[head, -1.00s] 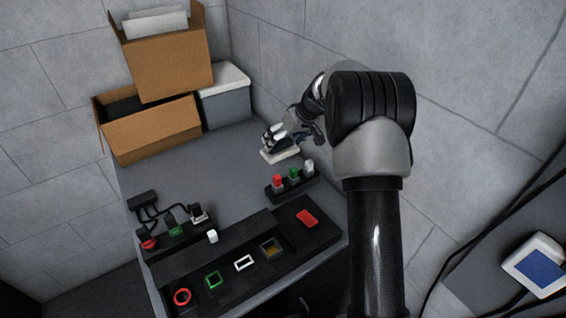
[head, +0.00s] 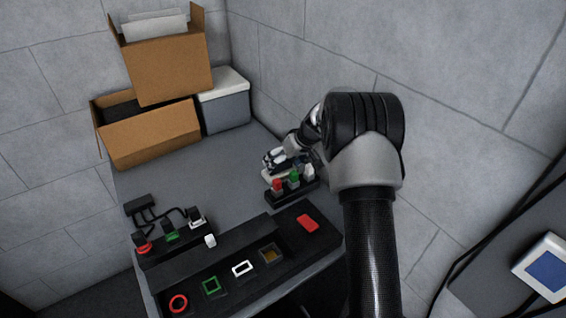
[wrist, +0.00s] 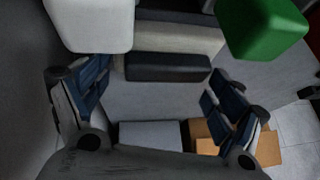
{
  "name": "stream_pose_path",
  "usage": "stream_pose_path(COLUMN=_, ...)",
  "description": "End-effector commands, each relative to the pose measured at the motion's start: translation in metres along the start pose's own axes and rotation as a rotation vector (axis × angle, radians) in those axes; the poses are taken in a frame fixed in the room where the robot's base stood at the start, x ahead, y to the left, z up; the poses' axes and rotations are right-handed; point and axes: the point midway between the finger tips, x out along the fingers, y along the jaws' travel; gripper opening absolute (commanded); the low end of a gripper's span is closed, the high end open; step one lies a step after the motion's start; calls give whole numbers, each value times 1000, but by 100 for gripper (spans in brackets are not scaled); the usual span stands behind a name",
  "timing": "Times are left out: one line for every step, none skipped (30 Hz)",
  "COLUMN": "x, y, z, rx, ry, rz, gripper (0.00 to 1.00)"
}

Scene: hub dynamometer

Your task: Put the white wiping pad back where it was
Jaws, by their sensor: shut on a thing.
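My gripper (head: 280,162) is shut on the white wiping pad (head: 267,176), holding it close behind the black rack with the red, green and white plugs. In the wrist view the pad shows a pale block (wrist: 180,38) with a dark handle (wrist: 168,67) between my two fingers (wrist: 165,85). In the head view the gripper and plugs hide much of the pad. I cannot tell whether it touches the bench.
The plug rack (head: 293,193) is very near the pad; its white (wrist: 90,22) and green (wrist: 262,28) plugs loom in the wrist view. Cardboard boxes (head: 150,135) and a grey lidded bin (head: 225,108) stand behind. The bench's middle (head: 190,180) is clear.

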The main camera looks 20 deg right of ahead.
Motion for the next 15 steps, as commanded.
stream_pose_path(x=2, y=0, z=1, rx=0, ry=0, rz=0, gripper=88)
stream_pose_path(x=1, y=0, z=1, rx=0, ry=0, rz=0, gripper=90)
stream_pose_path(x=1, y=0, z=1, rx=0, ry=0, rz=0, gripper=92)
stream_pose_path(x=1, y=0, z=1, rx=0, ry=0, rz=0, gripper=94)
stream_pose_path(x=1, y=0, z=1, rx=0, ry=0, rz=0, gripper=96)
stream_pose_path(x=1, y=0, z=1, rx=0, ry=0, rz=0, gripper=99)
stream_pose_path(x=1, y=0, z=1, rx=0, ry=0, rz=0, gripper=100)
stream_pose_path(x=1, y=0, z=0, rx=0, ry=0, rz=0, gripper=100)
stream_pose_path(x=1, y=0, z=0, rx=0, ry=0, rz=0, gripper=100)
stream_pose_path(x=1, y=0, z=0, rx=0, ry=0, rz=0, gripper=100)
stream_pose_path(x=1, y=0, z=0, rx=0, ry=0, rz=0, gripper=100)
stream_pose_path(x=1, y=0, z=0, rx=0, ry=0, rz=0, gripper=100)
stream_pose_path(x=1, y=0, z=0, rx=0, ry=0, rz=0, gripper=100)
stream_pose_path(x=1, y=0, z=0, rx=0, ry=0, rz=0, gripper=100)
stream_pose_path(x=1, y=0, z=0, rx=0, ry=0, rz=0, gripper=100)
